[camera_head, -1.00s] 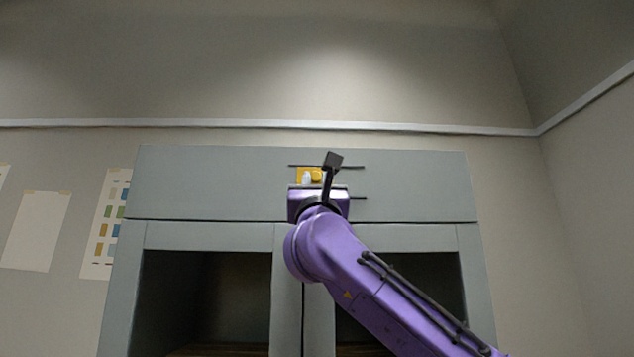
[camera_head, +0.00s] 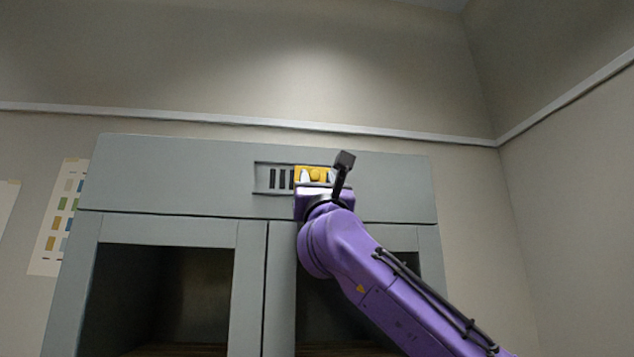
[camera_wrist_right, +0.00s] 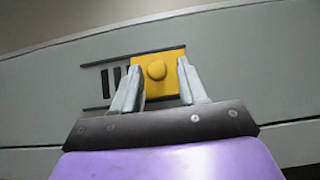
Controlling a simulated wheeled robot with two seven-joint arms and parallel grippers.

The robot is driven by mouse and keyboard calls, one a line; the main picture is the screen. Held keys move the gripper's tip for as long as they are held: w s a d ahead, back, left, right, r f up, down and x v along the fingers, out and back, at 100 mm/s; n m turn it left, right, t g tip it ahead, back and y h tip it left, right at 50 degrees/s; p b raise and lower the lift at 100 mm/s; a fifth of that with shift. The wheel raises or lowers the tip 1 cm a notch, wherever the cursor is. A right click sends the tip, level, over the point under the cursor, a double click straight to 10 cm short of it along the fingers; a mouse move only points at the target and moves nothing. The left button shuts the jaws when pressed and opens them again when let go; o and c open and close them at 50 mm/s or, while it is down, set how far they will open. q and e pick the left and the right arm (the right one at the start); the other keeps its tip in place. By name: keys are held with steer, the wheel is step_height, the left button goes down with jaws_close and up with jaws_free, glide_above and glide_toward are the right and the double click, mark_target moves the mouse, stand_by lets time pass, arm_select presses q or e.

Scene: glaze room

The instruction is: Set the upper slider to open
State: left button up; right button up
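The slider is a yellow plate (camera_head: 315,173) with a round yellow knob (camera_wrist_right: 156,70), set between two dark horizontal rails on the grey cabinet's top panel. It sits toward the right along the rails, and dark vertical slots (camera_head: 280,179) show uncovered to its left. My right gripper (camera_wrist_right: 160,72) is at the plate with one finger on each side of the knob. The fingers stand apart, with a gap seen on both sides of the knob; whether either touches the plate is unclear. The wrist hides the plate's lower part in the head view. My left gripper is out of view.
The grey cabinet (camera_head: 180,230) has open dark compartments below the panel, partly behind my right arm. Paper charts hang on the wall at left. The panel is clear on both sides of the rails.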

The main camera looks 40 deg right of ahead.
steer(key=shift+s+d, duration=0.15)
steer(key=shift+f, duration=0.25)
steer(key=b+v, duration=0.7)
steer(key=v, duration=0.3)
steer(key=shift+b, duration=0.35)
steer(key=shift+s, duration=0.2)
